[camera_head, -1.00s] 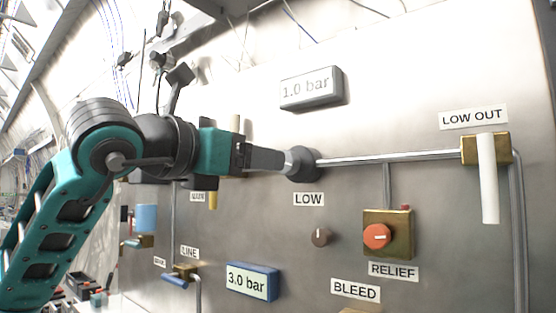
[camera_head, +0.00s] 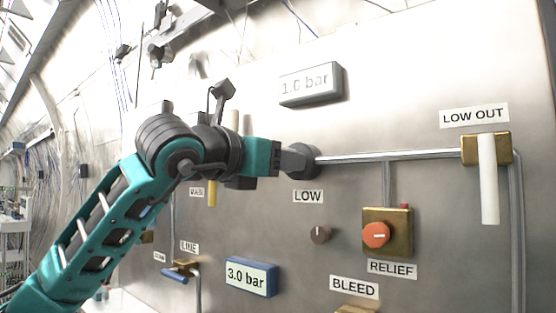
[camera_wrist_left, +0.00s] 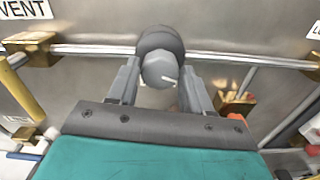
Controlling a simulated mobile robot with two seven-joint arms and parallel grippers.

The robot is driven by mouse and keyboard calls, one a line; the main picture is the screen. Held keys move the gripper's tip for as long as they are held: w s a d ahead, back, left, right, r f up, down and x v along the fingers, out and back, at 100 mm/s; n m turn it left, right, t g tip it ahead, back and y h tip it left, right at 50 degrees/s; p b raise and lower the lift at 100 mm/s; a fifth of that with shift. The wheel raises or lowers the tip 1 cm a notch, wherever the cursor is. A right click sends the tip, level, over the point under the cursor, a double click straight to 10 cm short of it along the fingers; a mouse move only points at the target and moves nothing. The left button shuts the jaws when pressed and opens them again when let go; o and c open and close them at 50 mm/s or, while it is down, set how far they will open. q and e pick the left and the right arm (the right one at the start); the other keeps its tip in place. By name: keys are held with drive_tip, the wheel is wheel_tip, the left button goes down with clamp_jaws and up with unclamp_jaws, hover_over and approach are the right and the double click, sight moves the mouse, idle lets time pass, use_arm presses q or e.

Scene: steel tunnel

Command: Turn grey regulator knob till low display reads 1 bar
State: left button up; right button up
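The grey regulator knob (camera_head: 302,161) sits on the panel above the LOW label (camera_head: 308,196), at the left end of a horizontal pipe. My left gripper (camera_head: 292,160) is right at it. In the left wrist view, its two fingers stand on either side of the knob (camera_wrist_left: 160,70), which carries a white pointer mark. I cannot tell whether the fingers press on it or leave a small gap. The low display (camera_head: 311,86) above appears to read 1.0 bar, though its digits are slightly blurred. My right gripper is not in view.
A blue-framed display (camera_head: 251,279) reads 3.0 bar. A brass block with a red relief knob (camera_head: 376,235), a small brown knob (camera_head: 320,235) and a white LOW OUT handle (camera_head: 489,180) are on the panel. A yellow handle (camera_wrist_left: 22,88) shows at left in the wrist view.

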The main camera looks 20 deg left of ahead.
use_arm(q)
drive_tip(key=c, duration=0.6)
drive_tip(key=shift+m, duration=0.6)
drive_tip(key=shift+c, duration=0.2)
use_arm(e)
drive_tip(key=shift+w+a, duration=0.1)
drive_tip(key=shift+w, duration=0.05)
use_arm(q)
drive_tip(key=o, duration=1.1)
drive_tip(key=shift+c, duration=0.2)
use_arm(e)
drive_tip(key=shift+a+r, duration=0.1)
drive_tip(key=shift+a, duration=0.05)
use_arm(q)
drive_tip(key=b+v, duration=0.2)
drive_tip(key=v, duration=1.1)
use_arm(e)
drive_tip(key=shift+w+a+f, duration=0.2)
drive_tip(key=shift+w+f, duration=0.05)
